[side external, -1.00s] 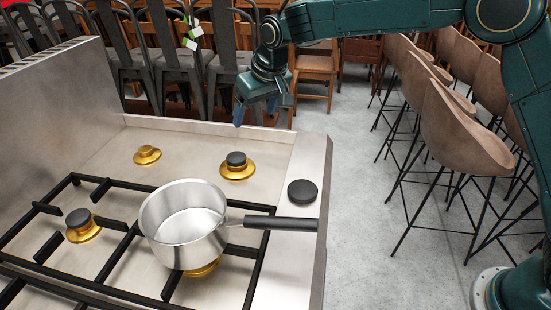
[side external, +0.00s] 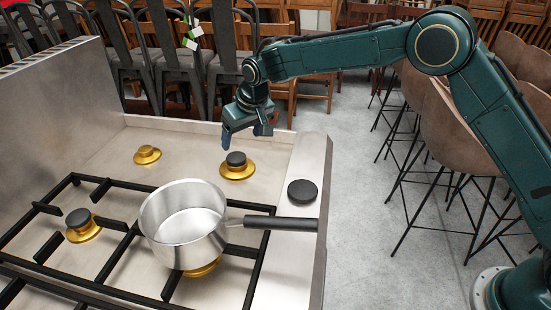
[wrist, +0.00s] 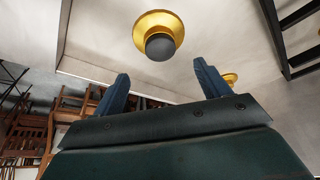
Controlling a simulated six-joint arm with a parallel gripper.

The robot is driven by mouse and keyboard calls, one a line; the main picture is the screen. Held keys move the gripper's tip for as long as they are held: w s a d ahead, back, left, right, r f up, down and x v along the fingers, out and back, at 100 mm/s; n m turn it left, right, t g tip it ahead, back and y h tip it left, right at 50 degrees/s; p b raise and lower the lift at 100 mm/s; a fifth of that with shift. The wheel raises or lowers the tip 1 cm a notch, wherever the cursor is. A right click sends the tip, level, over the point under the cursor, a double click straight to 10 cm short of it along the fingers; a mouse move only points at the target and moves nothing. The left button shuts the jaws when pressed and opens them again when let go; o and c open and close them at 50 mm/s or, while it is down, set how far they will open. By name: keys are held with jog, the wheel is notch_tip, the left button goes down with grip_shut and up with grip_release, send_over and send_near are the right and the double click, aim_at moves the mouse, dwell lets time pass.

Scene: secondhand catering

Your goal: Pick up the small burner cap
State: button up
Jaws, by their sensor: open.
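A small black burner cap (side external: 236,158) sits on a brass burner (side external: 238,172) at the back right of the hob. Another small black cap (side external: 77,217) sits on the left burner. A wider black cap (side external: 302,192) lies on the steel ledge at the right. My gripper (side external: 246,136) is open and empty, pointing down just above and behind the back-right burner. In the wrist view, the back-right cap (wrist: 160,47) on its brass burner shows beyond my open fingers (wrist: 162,72), roughly midway between them and apart from them.
A steel saucepan (side external: 182,238) stands on the black grate (side external: 105,187) over a burner, its black handle (side external: 280,223) reaching over the right ledge. A bare brass burner (side external: 147,155) is at the back left. A low rim (side external: 205,127) runs along the hob's far edge.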

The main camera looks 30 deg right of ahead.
aim_at(237, 156)
jog(key=shift+x, duration=1.35)
jog(key=shift+x, duration=2.6)
jog(key=shift+c, duration=0.2)
jog(key=c, duration=1.1)
jog(key=shift+r, duration=0.15)
notch_tip(237, 156, up, 20)
jog(key=shift+f, duration=0.1)
